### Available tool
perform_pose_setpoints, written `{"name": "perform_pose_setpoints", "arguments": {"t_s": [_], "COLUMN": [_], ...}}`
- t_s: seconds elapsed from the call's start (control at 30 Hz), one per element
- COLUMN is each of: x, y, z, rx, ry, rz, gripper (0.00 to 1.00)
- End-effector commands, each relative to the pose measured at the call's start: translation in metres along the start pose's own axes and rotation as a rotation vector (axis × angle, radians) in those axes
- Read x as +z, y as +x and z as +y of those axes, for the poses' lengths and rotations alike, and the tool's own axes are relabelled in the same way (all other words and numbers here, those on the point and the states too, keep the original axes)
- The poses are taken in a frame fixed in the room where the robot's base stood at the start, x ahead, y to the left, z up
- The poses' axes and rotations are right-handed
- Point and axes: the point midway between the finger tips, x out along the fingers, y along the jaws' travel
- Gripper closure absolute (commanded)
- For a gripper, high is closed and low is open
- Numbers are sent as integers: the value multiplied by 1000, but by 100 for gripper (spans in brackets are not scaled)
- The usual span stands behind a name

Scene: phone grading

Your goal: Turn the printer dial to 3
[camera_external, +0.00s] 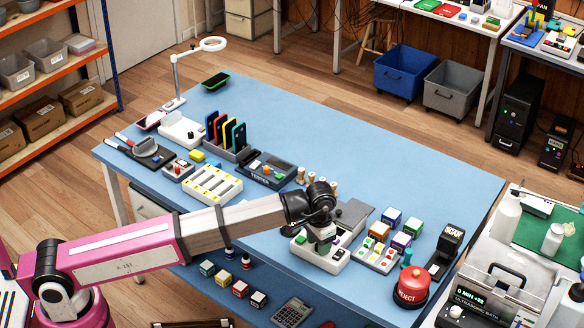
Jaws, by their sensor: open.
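A white and grey machine (310,254), which looks like the printer, stands near the front edge of the blue table (425,165), right of the middle. A small green spot shows on its left front part. My arm reaches in from the lower left. My gripper (322,248) points down, open, directly over this machine, close to its top. The gripper and wrist cover much of the machine. I cannot make out the dial, its numbers or its setting, nor whether my fingers touch or straddle it.
Small coloured boxes (391,216) and a tray of coloured pieces (376,255) stand close on the right. A red button (411,285) and a black scanner stand (447,245) are farther right. A tester (269,172) stands behind left. The table's back right is clear.

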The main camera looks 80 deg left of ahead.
Motion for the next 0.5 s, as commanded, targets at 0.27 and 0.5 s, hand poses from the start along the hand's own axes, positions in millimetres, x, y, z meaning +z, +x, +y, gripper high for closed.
{"name": "perform_pose_setpoints", "arguments": {"t_s": [0.27,0.5], "x": [0,0], "y": [2,2], "z": [0,0], "rx": [0,0], "ry": [0,0], "rz": [1,1], "gripper": [50,99]}}
